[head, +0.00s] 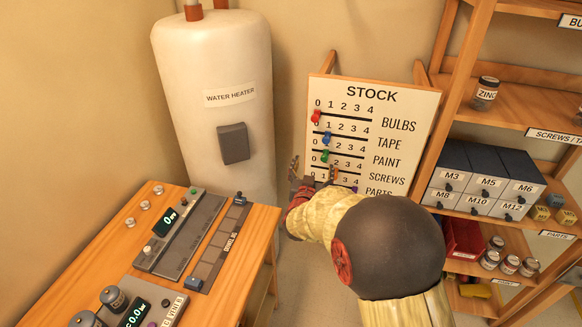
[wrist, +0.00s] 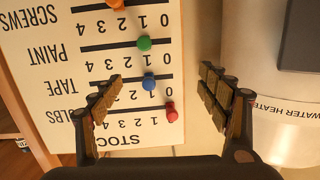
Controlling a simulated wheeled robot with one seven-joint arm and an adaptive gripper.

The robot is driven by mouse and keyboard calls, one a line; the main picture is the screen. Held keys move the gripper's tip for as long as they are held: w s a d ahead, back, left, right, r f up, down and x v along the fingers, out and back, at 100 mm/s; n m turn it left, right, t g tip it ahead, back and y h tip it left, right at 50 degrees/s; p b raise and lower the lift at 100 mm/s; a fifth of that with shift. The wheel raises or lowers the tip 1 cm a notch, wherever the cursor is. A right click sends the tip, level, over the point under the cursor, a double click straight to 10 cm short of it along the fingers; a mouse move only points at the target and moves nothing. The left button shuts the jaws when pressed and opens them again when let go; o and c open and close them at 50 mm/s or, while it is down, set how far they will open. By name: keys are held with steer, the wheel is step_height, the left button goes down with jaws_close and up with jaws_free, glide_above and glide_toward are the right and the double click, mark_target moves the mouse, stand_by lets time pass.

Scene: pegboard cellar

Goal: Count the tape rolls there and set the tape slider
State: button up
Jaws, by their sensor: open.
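The STOCK board (head: 396,117) stands upright beside the water heater. Its TAPE row has a blue slider knob (head: 326,138) at about 1; the knob also shows in the wrist view (wrist: 148,82), where the board appears upside down. My gripper (wrist: 163,76) is open and empty in front of the board, the blue knob between its fingers in that view; I cannot tell whether they touch it. In the head view my arm hides the board's lower part. A shelf edge carries a SCREWS/TAPE label (head: 552,136); I see no clear tape roll, as that shelf is cut off at the right.
The red (head: 316,117), green (head: 325,156), orange (head: 334,174) and purple (head: 355,189) knobs sit on neighbouring rows. The water heater (head: 215,130) stands left of the board, a wooden bench (head: 110,250) nearer left. Shelving (head: 510,103) with bins and jars stands right.

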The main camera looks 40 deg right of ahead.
mark_target(326, 142)
steer(key=shift+h, duration=0.9)
steer(key=w+d+r, duration=0.1)
steer(key=d, duration=0.1)
steer(key=w+d+r+b, duration=0.1)
steer(key=w+d, duration=0.1)
steer(key=d, duration=0.1)
steer(key=w+d+r+b, duration=0.1)
steer(key=d, duration=0.2)
steer(key=shift+w+d, duration=0.25)
steer(key=shift+w, duration=0.1)
steer(key=shift+b+x, duration=0.4)
steer(key=shift+x, duration=0.4)
steer(key=shift+r, duration=0.15)
steer(key=shift+c, duration=0.8)
steer(key=c, duration=1.5)
steer(key=shift+c, duration=0.4)
steer(key=shift+s, duration=0.1)
